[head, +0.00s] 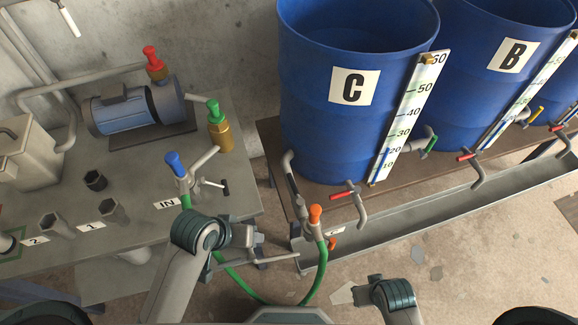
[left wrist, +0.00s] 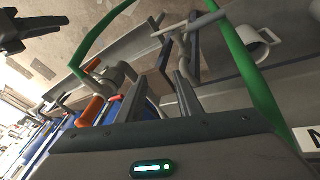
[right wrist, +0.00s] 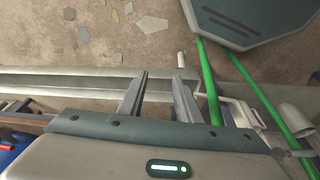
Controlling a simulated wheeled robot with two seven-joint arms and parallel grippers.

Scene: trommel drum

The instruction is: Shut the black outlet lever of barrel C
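Barrel C (head: 354,130) is the blue drum with the white C label in the middle of the head view. A pipe (head: 289,160) leaves its lower left side. A dark, narrow piece (head: 294,186) runs down along this pipe and looks like the black lever; its exact position is unclear. An orange-handled valve (head: 315,214) with a green hose stands below it. My left gripper (left wrist: 161,80) is open and empty, left of and below that pipe in the head view. My right gripper (right wrist: 161,73) is open and empty, above the floor in front of the trough.
A red-handled tap (head: 343,194) sticks out from barrel C, and a green lever (head: 431,144) is at its right. The metal trough (head: 400,222) runs below the barrels. The green hose (head: 321,270) loops near both grippers. A bench (head: 130,180) with a pump stands left.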

